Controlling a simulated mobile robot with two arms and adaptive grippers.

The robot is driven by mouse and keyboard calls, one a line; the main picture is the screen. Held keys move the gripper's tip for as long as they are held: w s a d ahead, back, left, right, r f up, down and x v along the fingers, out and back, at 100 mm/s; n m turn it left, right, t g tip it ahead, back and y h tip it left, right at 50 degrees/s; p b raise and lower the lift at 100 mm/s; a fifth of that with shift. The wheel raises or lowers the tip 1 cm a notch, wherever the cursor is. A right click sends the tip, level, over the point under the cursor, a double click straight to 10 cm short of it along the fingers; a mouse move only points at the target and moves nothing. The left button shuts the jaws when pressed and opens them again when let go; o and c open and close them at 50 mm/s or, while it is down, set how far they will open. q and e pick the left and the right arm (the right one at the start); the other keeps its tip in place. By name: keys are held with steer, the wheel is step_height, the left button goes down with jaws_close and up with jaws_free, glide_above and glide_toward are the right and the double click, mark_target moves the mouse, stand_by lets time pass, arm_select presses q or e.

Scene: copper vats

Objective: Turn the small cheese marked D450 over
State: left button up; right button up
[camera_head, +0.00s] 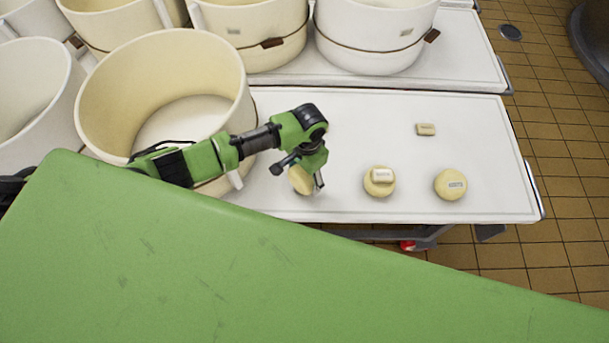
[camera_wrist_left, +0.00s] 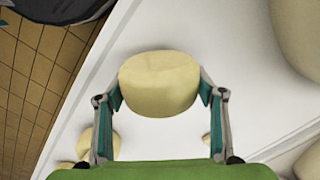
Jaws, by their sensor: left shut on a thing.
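My left gripper (camera_head: 308,181) is shut on a small pale yellow round cheese (camera_head: 299,179) above the left part of the white table. The cheese is tilted on its edge, partly hidden by the fingers. In the left wrist view the cheese (camera_wrist_left: 160,82) sits between both fingers, and no mark shows on the side in view. My right gripper is not in view.
A large open cream vat (camera_head: 165,60) stands close behind and left of my arm. More vats line the back. The table between my gripper and the block is clear.

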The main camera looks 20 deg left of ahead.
arm_select(q)
steer(key=shift+f+b, duration=0.35)
steer(key=shift+f, duration=0.25)
stand_by(0.9)
steer(key=o, duration=1.5)
steer(key=r, duration=1.2)
steer(key=shift+w+d, duration=0.15)
steer(key=shift+w, duration=0.15)
steer(key=shift+s, duration=0.1)
